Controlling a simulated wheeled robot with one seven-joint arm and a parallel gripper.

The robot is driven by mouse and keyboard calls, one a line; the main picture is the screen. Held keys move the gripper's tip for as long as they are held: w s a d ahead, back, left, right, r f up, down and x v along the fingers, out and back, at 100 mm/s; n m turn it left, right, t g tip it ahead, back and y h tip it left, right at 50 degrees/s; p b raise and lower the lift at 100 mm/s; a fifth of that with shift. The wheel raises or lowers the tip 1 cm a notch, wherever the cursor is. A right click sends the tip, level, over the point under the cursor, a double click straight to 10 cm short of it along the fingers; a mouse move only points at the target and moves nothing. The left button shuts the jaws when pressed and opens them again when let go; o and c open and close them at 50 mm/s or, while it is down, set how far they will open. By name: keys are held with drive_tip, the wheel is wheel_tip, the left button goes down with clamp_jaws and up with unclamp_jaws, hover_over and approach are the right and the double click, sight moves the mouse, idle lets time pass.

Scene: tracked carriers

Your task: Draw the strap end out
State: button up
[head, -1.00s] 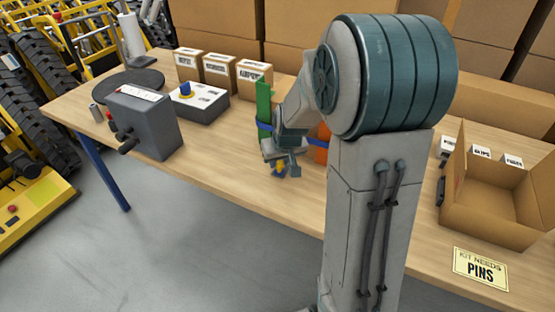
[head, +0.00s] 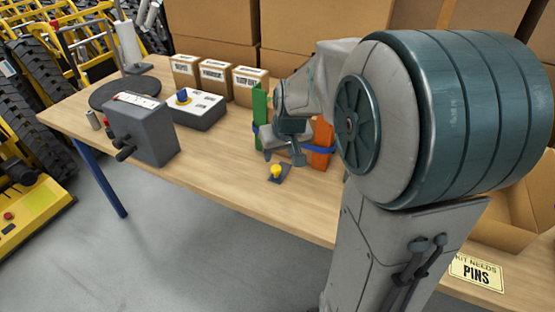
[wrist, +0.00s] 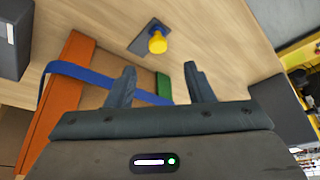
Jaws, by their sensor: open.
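A blue strap (wrist: 88,76) runs across an orange upright panel (wrist: 70,80) and toward a green upright panel (wrist: 164,86) in the wrist view. In the head view the strap (head: 318,152) crosses the orange panel (head: 322,140), and the green panel (head: 259,108) stands to its left. I cannot make out a loose strap end. My gripper (wrist: 159,68) is open; the strap passes behind its fingers in the picture, and I cannot tell whether they touch. It also shows in the head view (head: 284,150), partly hiding the panels.
A yellow knob on a dark plate (head: 277,171) sits on the bench (head: 215,160) just in front of my gripper. A grey cranked box (head: 146,132), a button box (head: 196,108) and small cartons (head: 214,78) stand left. An open carton (head: 500,225) is right, partly hidden by my arm.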

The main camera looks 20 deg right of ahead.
drive_tip(key=shift+v, duration=2.35)
